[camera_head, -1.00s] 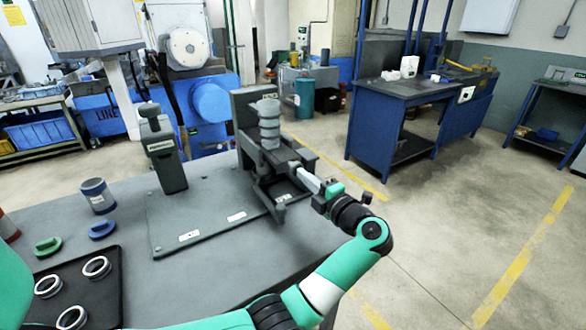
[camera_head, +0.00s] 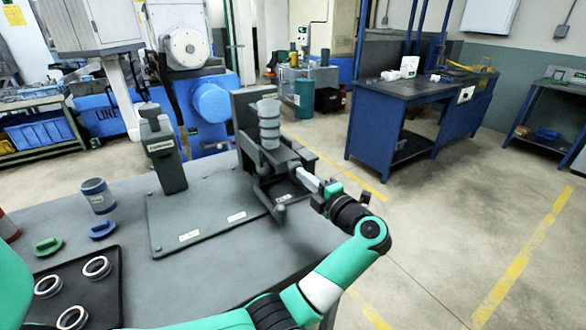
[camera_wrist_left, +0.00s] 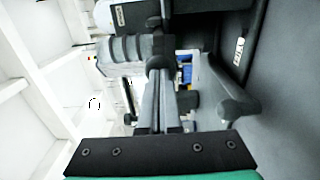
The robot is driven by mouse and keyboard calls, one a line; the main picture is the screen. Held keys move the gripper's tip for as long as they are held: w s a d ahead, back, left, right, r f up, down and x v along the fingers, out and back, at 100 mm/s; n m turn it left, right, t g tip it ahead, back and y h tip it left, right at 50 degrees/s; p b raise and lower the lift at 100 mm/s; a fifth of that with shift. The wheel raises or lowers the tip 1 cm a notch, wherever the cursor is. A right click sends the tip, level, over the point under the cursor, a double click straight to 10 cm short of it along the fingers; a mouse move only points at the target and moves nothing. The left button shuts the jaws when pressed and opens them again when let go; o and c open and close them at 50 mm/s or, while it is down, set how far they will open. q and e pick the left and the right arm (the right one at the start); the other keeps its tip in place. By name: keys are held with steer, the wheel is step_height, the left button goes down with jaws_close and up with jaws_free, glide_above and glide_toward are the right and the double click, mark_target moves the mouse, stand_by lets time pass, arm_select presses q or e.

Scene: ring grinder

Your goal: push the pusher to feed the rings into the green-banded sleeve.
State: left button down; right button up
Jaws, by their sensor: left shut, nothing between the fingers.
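A stack of grey rings (camera_head: 268,122) stands upright in the dark feeder fixture (camera_head: 243,108) at the middle of the head view. It shows sideways in the left wrist view (camera_wrist_left: 125,50). My left gripper (camera_head: 303,176) is shut and empty, at the right side of the fixture below the stack. In the left wrist view its fingers (camera_wrist_left: 158,88) reach to a dark rounded end (camera_wrist_left: 160,62), which looks like the pusher. I cannot tell whether they touch. I cannot make out the green-banded sleeve. My right gripper is out of view.
A dark upright device (camera_head: 165,150) stands on the base plate (camera_head: 190,222) left of the fixture. A blue-banded sleeve (camera_head: 97,196), a green cap (camera_head: 48,246), a blue cap (camera_head: 103,229) and a black tray (camera_head: 105,290) with rings lie to the left.

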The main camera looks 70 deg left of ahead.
mark_target(291, 162)
arm_select(q)
steer(key=shift+p+x, duration=0.8)
steer(key=shift+x, duration=2.45)
steer(key=shift+d, duration=0.1)
steer(key=shift+w+d+r+p, duration=0.1)
steer(key=shift+w+d+p, duration=0.1)
steer(key=shift+d+p, duration=0.4)
steer(key=shift+p+v, duration=0.65)
steer(key=shift+v, duration=1.9)
steer(key=shift+d, duration=0.15)
